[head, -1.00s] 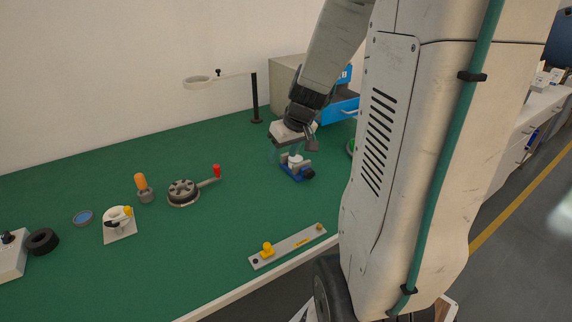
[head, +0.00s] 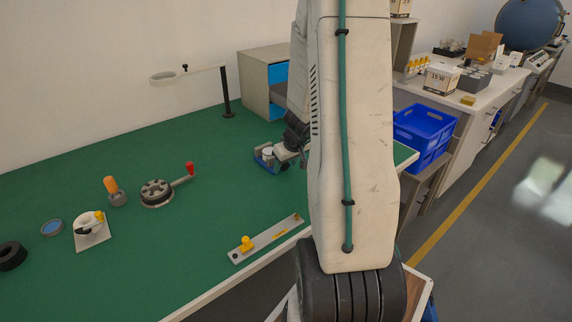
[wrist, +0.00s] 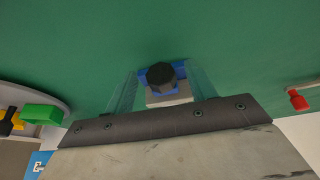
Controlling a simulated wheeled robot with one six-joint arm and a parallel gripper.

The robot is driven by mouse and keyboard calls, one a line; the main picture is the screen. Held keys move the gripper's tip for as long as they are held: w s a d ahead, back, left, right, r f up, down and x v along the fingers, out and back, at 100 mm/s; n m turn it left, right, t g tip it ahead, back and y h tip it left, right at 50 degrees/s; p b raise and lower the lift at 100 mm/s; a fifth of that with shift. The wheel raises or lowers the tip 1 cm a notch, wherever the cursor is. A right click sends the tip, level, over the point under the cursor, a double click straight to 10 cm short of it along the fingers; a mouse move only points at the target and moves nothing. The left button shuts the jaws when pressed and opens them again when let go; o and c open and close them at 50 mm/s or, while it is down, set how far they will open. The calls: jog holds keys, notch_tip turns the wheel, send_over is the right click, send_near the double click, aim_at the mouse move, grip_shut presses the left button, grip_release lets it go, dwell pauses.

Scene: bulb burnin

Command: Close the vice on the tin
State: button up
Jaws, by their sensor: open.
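The small blue vice (head: 259,161) stands on the green bench top below the drawer cabinet. A white round tin (head: 268,151) shows at its grey jaws; whether the jaws touch it I cannot tell. My gripper (head: 286,154) is low at the vice's right side and partly covers it. In the wrist view my gripper (wrist: 161,83) is open, its clear teal fingers on either side of the vice's black knob (wrist: 161,75), with gaps visible. The blue vice body (wrist: 178,69) and a grey block show around the knob. The tin cannot be made out in the wrist view.
A crank with a red handle (head: 189,168) lies left of the vice. A grey bar with a yellow knob (head: 246,244) lies near the front edge. A lamp post (head: 226,95) stands behind. A green block (wrist: 43,114) shows at the wrist view's left.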

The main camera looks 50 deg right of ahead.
jog(key=shift+f, duration=0.2)
jog(key=shift+c, duration=0.2)
jog(key=c, duration=0.9)
jog(key=shift+d+y, duration=0.2)
jog(key=shift+y, duration=0.8)
jog(key=shift+s+d+f+m+t+y, duration=0.1)
jog(key=shift+m+t+y, duration=0.2)
jog(key=shift+y, duration=0.5)
jog(key=shift+d+m+t+y, duration=0.1)
jog(key=shift+m+t+y, duration=0.2)
jog(key=shift+y, duration=0.5)
